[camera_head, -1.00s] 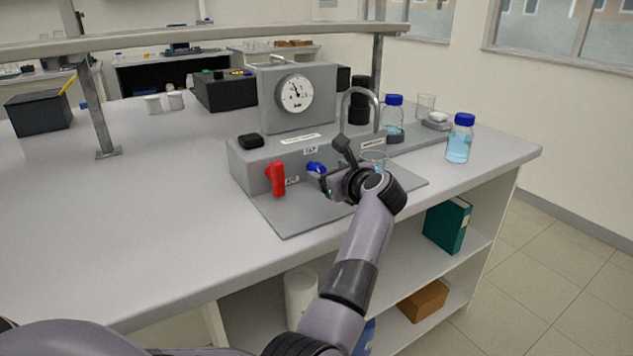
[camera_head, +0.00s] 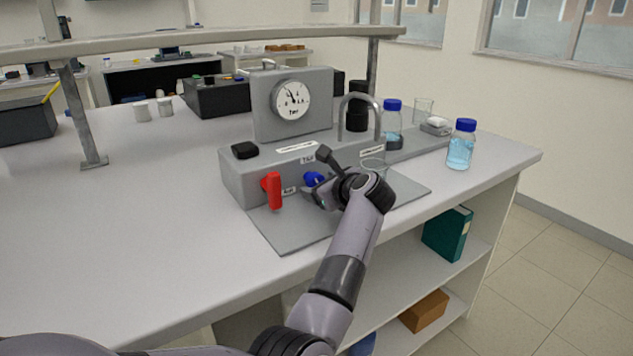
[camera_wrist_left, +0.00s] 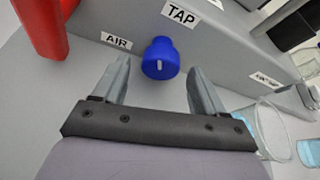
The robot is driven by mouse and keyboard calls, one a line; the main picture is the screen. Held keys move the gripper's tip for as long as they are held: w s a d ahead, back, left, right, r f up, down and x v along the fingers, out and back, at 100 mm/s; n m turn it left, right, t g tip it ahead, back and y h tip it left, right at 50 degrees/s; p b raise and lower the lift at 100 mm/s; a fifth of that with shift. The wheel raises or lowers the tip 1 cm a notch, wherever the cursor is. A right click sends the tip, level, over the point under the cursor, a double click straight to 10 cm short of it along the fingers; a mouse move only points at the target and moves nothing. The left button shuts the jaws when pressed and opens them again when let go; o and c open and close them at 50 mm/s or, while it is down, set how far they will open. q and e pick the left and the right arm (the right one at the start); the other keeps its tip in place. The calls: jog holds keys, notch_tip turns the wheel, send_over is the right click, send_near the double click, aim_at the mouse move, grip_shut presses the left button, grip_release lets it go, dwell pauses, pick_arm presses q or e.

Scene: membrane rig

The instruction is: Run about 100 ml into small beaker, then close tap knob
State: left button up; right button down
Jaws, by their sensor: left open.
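The blue tap knob (camera_head: 313,179) sits on the front face of the grey rig, below a TAP label. In the left wrist view the knob (camera_wrist_left: 161,59) lies just beyond and between the fingertips, with a white mark standing upright on its face. My left gripper (camera_wrist_left: 158,78) is open, with a finger to each side of the knob and no clear contact. The small beaker (camera_head: 373,168) stands under the curved spout (camera_head: 360,98), partly hidden by my left wrist. In the left wrist view the beaker (camera_wrist_left: 271,128) is at right; its liquid level cannot be read.
A red handle (camera_head: 272,190) by the AIR label is left of the knob. The rig (camera_head: 245,183) carries a round gauge (camera_head: 291,99). Blue-capped bottles (camera_head: 461,146) stand to the right. The bench (camera_head: 130,235) is clear at left.

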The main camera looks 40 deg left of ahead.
pick_arm(q)
jog(key=shift+w+a+f, duration=0.25)
jog(key=shift+w+a, duration=0.05)
jog(key=shift+a, duration=0.2)
jog(key=c, duration=1.1)
jog(key=shift+o, duration=0.2)
jog(key=shift+d+f+m+g+y+b, duration=0.1)
jog(key=shift+m+g+y+b, duration=0.2)
jog(key=shift+m+g+b, duration=0.65)
jog(key=shift+m+g+y, duration=0.3)
jog(key=shift+m+g, duration=0.05)
jog(key=shift+m, duration=0.6)
jog(key=o, duration=1.1)
jog(key=shift+c, duration=0.2)
